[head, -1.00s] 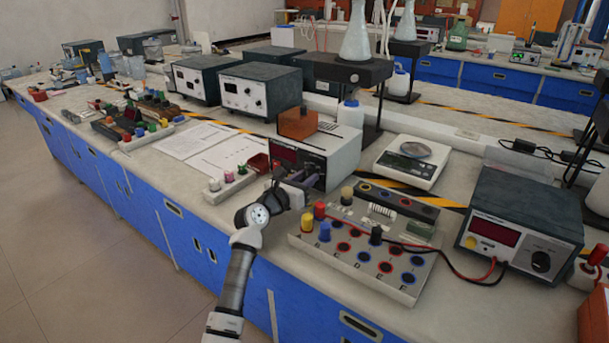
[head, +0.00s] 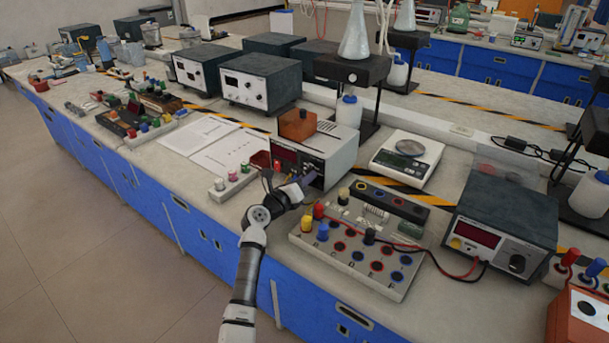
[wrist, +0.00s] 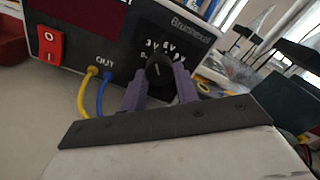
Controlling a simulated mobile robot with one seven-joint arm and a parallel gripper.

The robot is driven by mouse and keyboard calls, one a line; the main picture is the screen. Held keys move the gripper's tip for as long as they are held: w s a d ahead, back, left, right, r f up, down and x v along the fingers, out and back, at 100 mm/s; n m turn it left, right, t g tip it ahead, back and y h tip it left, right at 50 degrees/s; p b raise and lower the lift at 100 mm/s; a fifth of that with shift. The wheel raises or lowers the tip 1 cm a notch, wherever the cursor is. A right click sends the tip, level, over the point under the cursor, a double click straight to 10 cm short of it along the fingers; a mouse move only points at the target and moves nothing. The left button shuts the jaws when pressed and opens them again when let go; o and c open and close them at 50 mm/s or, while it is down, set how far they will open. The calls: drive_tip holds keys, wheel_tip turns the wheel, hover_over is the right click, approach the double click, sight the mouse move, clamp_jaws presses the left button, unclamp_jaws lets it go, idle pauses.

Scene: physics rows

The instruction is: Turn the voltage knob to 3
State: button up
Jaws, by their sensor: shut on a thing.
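The white power supply (head: 340,148) has a dark front panel with a red display. In the wrist view its black voltage knob (wrist: 158,75) sits among white marks, with 3 V and 6 V near the top. A pale line on the knob points roughly upward; I cannot tell exactly which mark it meets. My gripper (wrist: 161,86) has its two purple fingers on either side of the knob, shut on it. In the head view my gripper (head: 309,180) is at the panel's right part and hides the knob.
A red switch (wrist: 50,45) and yellow and blue OUT leads (wrist: 88,92) are left of the knob. A terminal board (head: 345,255) stands close to my arm. A brown block (head: 297,124) lies on the supply. A balance (head: 407,158) stands to the right.

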idle(0.4)
drive_tip(key=o, duration=1)
drive_tip(key=shift+c, duration=0.2)
drive_tip(key=b+v, duration=0.2)
drive_tip(key=v, duration=1.2)
drive_tip(key=shift+b, duration=0.35)
